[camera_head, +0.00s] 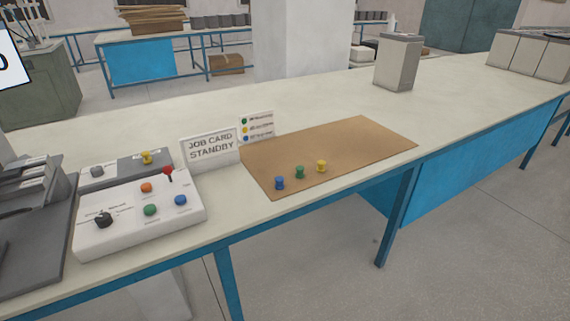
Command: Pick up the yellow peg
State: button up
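The yellow peg (321,166) stands upright near the front edge of a brown mat (350,142) on the long workbench. A green peg (299,171) stands just to its left, and a blue peg (279,182) stands left of the green one. The three pegs are apart from each other in a row. A second small yellow piece (147,157) sits on a dark grey block behind the control box. My gripper does not show in the head view.
A white control box (140,219) with coloured buttons and a red-topped lever stands left of the mat. A "JOB CARD STANDBY" sign (209,147) and a colour-key card (257,126) stand behind. A grey-white bin (397,63) is farther back. The bench right of the mat is clear.

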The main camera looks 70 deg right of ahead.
aim_at(321, 169)
jog(key=k+l+z, duration=0.2)
jog(key=l, duration=0.25)
jog(key=k+l+z, duration=0.25)
jog(key=l, duration=0.2)
jog(key=l+z, duration=0.2)
jog(key=l, duration=0.25)
jog(key=k+l+z, duration=0.2)
jog(key=l, duration=0.3)
jog(key=l+z, duration=0.25)
jog(key=l, duration=0.25)
